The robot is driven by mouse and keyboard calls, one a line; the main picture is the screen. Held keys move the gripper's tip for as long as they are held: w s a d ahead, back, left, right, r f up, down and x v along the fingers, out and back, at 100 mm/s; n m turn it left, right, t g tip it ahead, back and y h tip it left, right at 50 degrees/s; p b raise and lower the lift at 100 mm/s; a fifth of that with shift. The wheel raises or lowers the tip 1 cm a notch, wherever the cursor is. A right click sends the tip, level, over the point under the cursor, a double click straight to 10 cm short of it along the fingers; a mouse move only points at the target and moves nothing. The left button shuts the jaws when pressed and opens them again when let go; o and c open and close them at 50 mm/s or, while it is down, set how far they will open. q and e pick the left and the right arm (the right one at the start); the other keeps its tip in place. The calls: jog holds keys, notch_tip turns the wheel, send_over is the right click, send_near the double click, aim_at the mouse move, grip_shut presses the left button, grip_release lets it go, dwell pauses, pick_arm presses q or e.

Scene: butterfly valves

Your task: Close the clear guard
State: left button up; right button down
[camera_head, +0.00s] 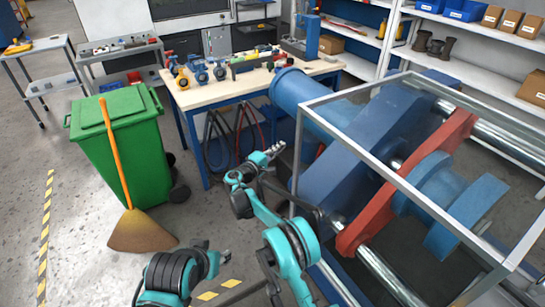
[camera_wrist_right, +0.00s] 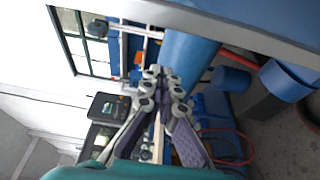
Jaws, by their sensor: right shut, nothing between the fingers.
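The clear guard (camera_head: 402,183) is a see-through box with a grey metal frame over the blue and red machine at the right of the head view. I cannot tell whether any panel of it stands open. My right gripper (camera_head: 277,149) is just left of the guard's near-left corner post, apart from it in the picture. In the right wrist view my right gripper (camera_wrist_right: 161,72) is shut and empty, with a blue cylinder beyond its tips. My left gripper (camera_head: 222,257) is low in the head view, left of the right arm; its fingers are too small to read.
A wooden-topped workbench (camera_head: 222,94) with small valves stands behind. A green bin (camera_head: 118,135) and a broom (camera_head: 140,228) stand at left. Shelves (camera_head: 470,60) line the back right. The floor between bin and machine is mostly clear.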

jog(key=shift+s+d+b, duration=0.3)
jog(key=shift+d+b, duration=0.2)
jog(key=shift+d, duration=0.45)
jog(key=shift+s+d+b, duration=0.3)
jog(key=shift+d+b, duration=0.2)
jog(key=shift+d, duration=0.45)
